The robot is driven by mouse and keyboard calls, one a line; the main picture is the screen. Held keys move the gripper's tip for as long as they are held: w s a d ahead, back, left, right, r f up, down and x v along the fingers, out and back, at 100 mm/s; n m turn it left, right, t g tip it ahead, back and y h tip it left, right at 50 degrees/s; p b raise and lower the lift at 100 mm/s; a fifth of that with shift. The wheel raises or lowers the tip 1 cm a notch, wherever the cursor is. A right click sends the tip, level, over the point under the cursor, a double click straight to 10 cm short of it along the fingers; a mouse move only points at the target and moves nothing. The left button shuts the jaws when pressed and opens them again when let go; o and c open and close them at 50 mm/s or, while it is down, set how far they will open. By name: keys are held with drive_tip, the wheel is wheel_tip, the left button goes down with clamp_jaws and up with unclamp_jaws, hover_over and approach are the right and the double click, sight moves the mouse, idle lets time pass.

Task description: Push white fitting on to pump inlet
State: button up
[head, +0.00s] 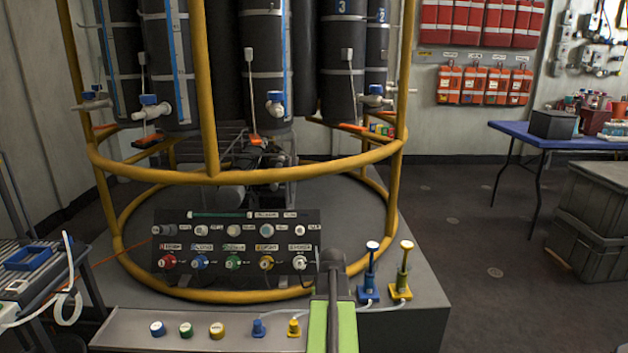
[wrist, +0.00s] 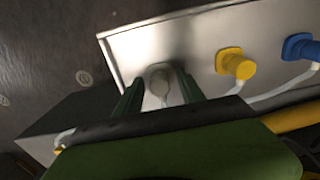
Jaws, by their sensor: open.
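A pale grey-white fitting (wrist: 160,77) stands on the metal tray (wrist: 125,45) in the wrist view, with a thin pale hose running from its near side. My gripper (wrist: 159,84) has its two green fingers apart, one on each side of this fitting. I cannot tell whether either finger touches it. In the head view my arm hides the fitting and fingertips. Blue (head: 367,277) and yellow (head: 402,274) plunger-topped pumps stand right of my arm. I cannot pick out a white pump or its inlet.
Yellow (head: 293,327) and blue (head: 258,328) fittings with hoses stand on the same tray. Several round caps lie farther left. A panel of labelled ports (head: 236,243) stands behind, inside a yellow tubular frame (head: 250,174). A blue table (head: 545,137) is far right.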

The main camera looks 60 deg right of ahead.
drive_tip(key=shift+c, duration=0.3)
idle(0.6)
clamp_jaws()
idle(1.2)
drive_tip(key=shift+r, duration=0.15)
drive_tip(key=shift+r+p, duration=2.9)
drive_tip(key=shift+p, duration=0.15)
